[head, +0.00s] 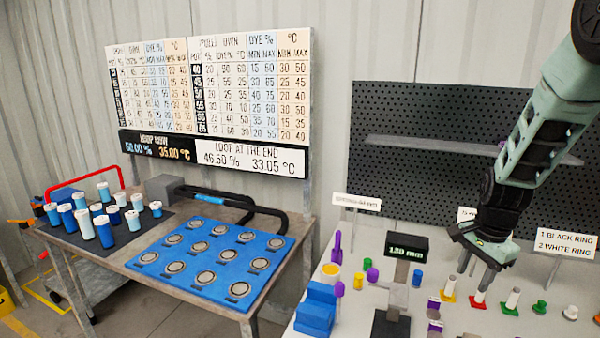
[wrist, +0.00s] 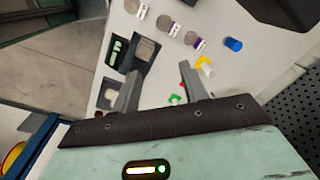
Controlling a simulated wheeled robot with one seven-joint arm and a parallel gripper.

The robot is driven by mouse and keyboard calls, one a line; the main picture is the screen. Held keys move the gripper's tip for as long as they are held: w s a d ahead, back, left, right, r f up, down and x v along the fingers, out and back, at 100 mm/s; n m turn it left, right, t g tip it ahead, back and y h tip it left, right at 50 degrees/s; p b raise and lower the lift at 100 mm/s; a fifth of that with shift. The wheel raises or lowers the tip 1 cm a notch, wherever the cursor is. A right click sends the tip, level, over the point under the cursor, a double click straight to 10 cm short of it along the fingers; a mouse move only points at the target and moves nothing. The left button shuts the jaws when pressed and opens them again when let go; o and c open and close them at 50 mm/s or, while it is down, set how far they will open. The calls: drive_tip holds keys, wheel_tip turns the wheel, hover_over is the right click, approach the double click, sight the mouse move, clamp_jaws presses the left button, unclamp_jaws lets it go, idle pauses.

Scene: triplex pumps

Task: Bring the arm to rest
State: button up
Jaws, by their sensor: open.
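My gripper (head: 474,273) hangs from my green arm at the right of the head view, fingers pointing down over the white bench (head: 345,318). It is open, with nothing seen between its fingers. In the wrist view the two grey fingers of my gripper (wrist: 161,80) stand apart above the bench top. In the head view the fingers overlap the row of small coloured pieces, close to a white pin on a red base (head: 479,300). I cannot tell how high above it they are.
A black display reading 130 mm (head: 407,247) stands left of my gripper. Blue blocks (head: 316,310) sit at the bench's left. A pegboard (head: 400,120) rises behind. Another table carries a blue plate with round sockets (head: 213,262) and several blue-and-white cylinders (head: 103,232).

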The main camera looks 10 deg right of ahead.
drive_tip(key=s+a+r+n+t, duration=0.1)
drive_tip(key=s+a+r+n, duration=0.25)
drive_tip(key=a+n, duration=0.35)
drive_tip(key=s+a+r+n+t, duration=0.1)
drive_tip(key=s+a+r+n, duration=0.2)
drive_tip(key=s+a+n, duration=0.35)
drive_tip(key=s+a+f+n+g+b, duration=0.1)
drive_tip(key=s+a+n, duration=0.4)
drive_tip(key=a, duration=0.5)
drive_tip(key=s+a+f+n+g+b, duration=0.1)
drive_tip(key=s+a+f+n+b, duration=0.1)
drive_tip(key=s+a+n, duration=0.3)
drive_tip(key=s+a+b, duration=0.1)
drive_tip(key=s+a, duration=0.1)
drive_tip(key=a, duration=0.2)
drive_tip(key=shift+a+g+y+b, duration=0.3)
drive_tip(key=shift+a+g+b, duration=0.05)
drive_tip(key=shift+g, duration=0.05)
